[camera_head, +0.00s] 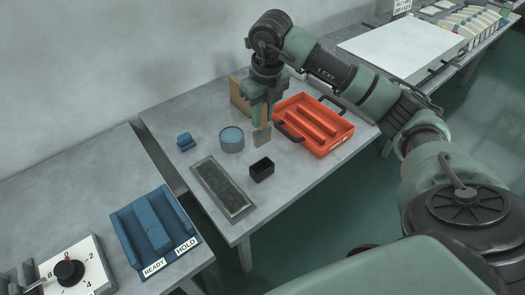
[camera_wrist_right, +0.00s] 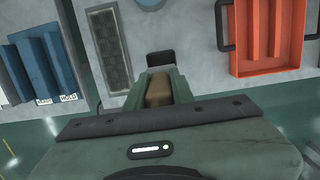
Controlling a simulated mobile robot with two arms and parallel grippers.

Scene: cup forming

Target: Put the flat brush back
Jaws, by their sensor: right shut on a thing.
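In the right wrist view a brown part of the brush (camera_wrist_right: 158,90) shows between the fingers. The brush is upright and looks to be a little above the table, between a blue round pot and an orange tray; I cannot tell the exact gap. A tan wooden block or stand (camera_head: 238,90) is behind the gripper, partly hidden by it. My left gripper is not in view.
The orange tray (camera_head: 342,140) has long compartments. The blue pot (camera_head: 231,146), small blue block (camera_head: 185,142), black open box (camera_head: 262,172) and dark grey tray (camera_head: 194,166) share the table. A blue READY/HOLD rack (camera_head: 122,222) and dial box (camera_head: 88,262) are left.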

